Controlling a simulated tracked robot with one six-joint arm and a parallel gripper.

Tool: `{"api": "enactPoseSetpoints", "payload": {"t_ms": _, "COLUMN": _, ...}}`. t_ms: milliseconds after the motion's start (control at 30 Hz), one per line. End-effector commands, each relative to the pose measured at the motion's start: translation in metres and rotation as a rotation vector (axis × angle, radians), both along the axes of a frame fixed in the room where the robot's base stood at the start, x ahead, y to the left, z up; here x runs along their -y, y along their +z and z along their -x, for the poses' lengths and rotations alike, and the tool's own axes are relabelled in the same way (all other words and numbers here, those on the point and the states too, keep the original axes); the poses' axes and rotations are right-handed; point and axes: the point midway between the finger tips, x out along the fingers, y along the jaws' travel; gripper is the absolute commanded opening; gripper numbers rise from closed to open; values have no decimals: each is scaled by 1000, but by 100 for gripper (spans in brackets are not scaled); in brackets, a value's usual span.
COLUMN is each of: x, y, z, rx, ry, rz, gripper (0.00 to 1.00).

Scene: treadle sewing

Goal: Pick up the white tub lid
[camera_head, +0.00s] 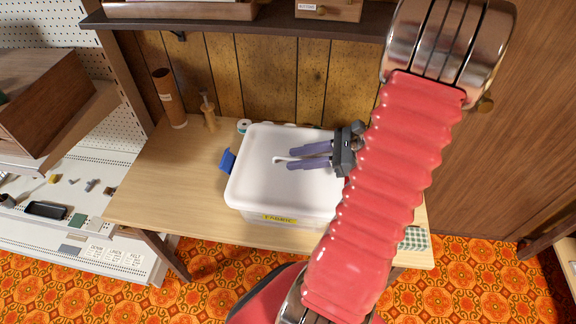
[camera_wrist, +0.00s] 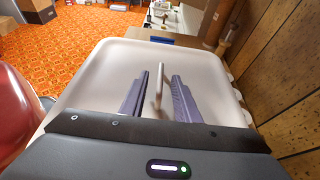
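The white tub lid (camera_head: 255,187) sits on a white tub (camera_head: 260,216) with a yellow "FABRIC" label, on the wooden table. A thin pale handle (camera_head: 281,160) stands out on the lid's top. My gripper (camera_head: 290,160) is over the lid, its two purple fingers apart, one on each side of the handle. In the wrist view the lid (camera_wrist: 95,80) fills the middle, and the handle (camera_wrist: 158,88) lies between the fingers (camera_wrist: 160,76) with gaps visible. I cannot tell whether the fingertips touch the lid. My arm hides the tub's right side.
A blue latch (camera_head: 227,160) sticks out at the tub's left side. A brown cylinder (camera_head: 169,98) and a wooden peg-like object (camera_head: 209,112) stand at the table's back left. A dark shelf (camera_head: 240,24) runs above. The table's left part is clear.

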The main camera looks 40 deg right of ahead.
Motion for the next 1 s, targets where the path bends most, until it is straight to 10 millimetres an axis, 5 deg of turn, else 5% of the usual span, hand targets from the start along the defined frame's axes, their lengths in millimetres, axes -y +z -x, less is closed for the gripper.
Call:
{"api": "enactPoseSetpoints", "payload": {"t_ms": 667, "x": -5, "y": -4, "z": -7, "rx": 0, "ry": 1, "rz": 0, "gripper": 29}}
{"api": "enactPoseSetpoints", "payload": {"t_ms": 1000, "x": -5, "y": -4, "z": -7, "rx": 0, "ry": 1, "rz": 0, "gripper": 5}}
